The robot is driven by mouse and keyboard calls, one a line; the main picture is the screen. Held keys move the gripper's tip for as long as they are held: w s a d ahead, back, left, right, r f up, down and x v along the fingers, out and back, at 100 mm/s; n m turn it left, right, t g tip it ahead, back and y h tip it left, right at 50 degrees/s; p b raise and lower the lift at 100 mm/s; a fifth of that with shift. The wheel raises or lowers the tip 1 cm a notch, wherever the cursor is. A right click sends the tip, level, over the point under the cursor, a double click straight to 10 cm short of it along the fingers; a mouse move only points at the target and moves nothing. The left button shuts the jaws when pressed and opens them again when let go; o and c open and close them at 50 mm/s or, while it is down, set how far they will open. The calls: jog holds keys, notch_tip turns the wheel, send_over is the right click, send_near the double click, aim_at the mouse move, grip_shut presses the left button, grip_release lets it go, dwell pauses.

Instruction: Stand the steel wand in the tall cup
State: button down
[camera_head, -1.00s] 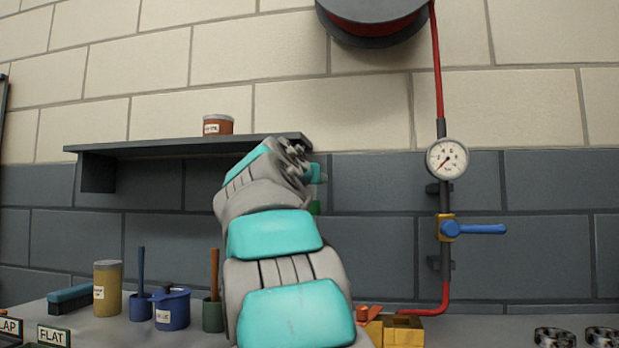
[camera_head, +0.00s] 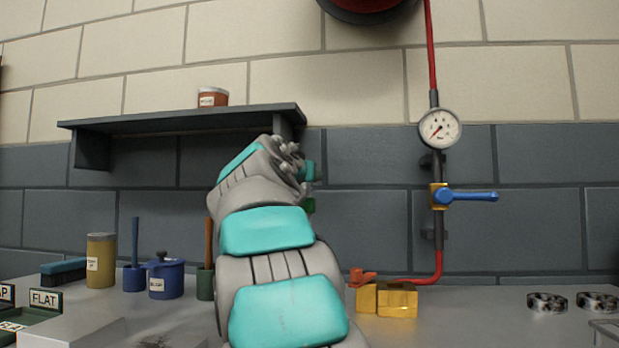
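I cannot make out the steel wand in this view. No cup can be told for certain as the tall cup. A small blue cup (camera_head: 133,279) holds an upright blue-handled tool (camera_head: 135,240). A dark green cup (camera_head: 205,284) holds an upright brown stick (camera_head: 208,243), and my arm stands close to its right. My arm rises through the middle of the picture and bends away toward the wall. Its far end hides my gripper, so I cannot see the fingers or anything in them. A small green piece (camera_head: 310,205) shows just past the wrist; what it belongs to is unclear.
A grey shelf (camera_head: 180,121) with a red-brown jar (camera_head: 212,97) is near the wrist. A yellow canister (camera_head: 101,262), blue lidded pot (camera_head: 166,280) and brush (camera_head: 63,271) stand left. Yellow blocks (camera_head: 397,300) sit right of the arm, below a red pipe with a gauge (camera_head: 440,128).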

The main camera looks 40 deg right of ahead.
jog(key=shift+f, duration=0.45)
jog(key=c, duration=0.6)
grip_release()
jog(key=b+v, duration=0.1)
jog(key=v, duration=0.7)
dwell(0.6)
